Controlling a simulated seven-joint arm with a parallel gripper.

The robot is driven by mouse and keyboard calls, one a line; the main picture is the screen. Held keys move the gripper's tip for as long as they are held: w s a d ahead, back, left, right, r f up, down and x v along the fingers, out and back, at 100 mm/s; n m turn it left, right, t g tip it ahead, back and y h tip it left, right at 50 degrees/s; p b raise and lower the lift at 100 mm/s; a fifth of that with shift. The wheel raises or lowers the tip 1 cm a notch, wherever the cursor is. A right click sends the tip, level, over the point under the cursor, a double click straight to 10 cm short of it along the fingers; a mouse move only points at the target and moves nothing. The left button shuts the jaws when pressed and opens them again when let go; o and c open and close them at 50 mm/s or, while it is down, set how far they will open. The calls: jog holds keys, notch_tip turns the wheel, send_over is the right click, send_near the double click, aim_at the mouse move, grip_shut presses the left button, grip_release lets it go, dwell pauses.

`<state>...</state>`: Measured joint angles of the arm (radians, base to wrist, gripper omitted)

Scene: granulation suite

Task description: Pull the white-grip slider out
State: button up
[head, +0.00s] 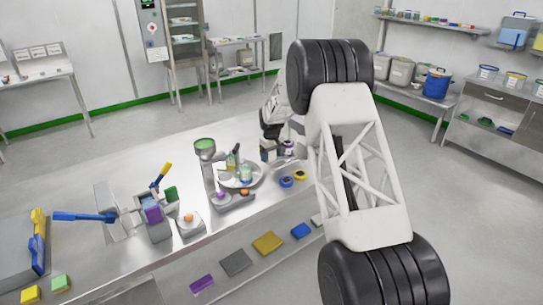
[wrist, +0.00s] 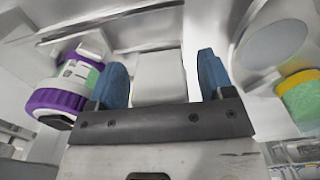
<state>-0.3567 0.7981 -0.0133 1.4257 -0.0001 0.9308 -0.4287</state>
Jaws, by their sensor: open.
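My gripper (wrist: 161,72) is open, with its two blue fingers spread in the wrist view. A pale white block (wrist: 160,78), which looks like the slider's white grip, lies between the fingers. A narrow gap shows at its right side; I cannot tell whether the left finger touches it. In the head view my gripper (head: 270,148) is low over the far part of the bench, partly hidden by my arm. The slider cannot be made out in that view.
In the wrist view, a purple-ringed white container (wrist: 72,82) is close left of the fingers, and a yellow-and-green piece (wrist: 300,98) is at right.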

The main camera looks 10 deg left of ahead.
jog(key=c, duration=1.3)
jog(key=shift+s+a, duration=1.45)
jog(key=shift+s, duration=0.05)
jog(key=shift+a, duration=0.1)
jog(key=o, duration=1.3)
jog(key=shift+r, duration=0.45)
notch_tip(320, 180, up, 7)
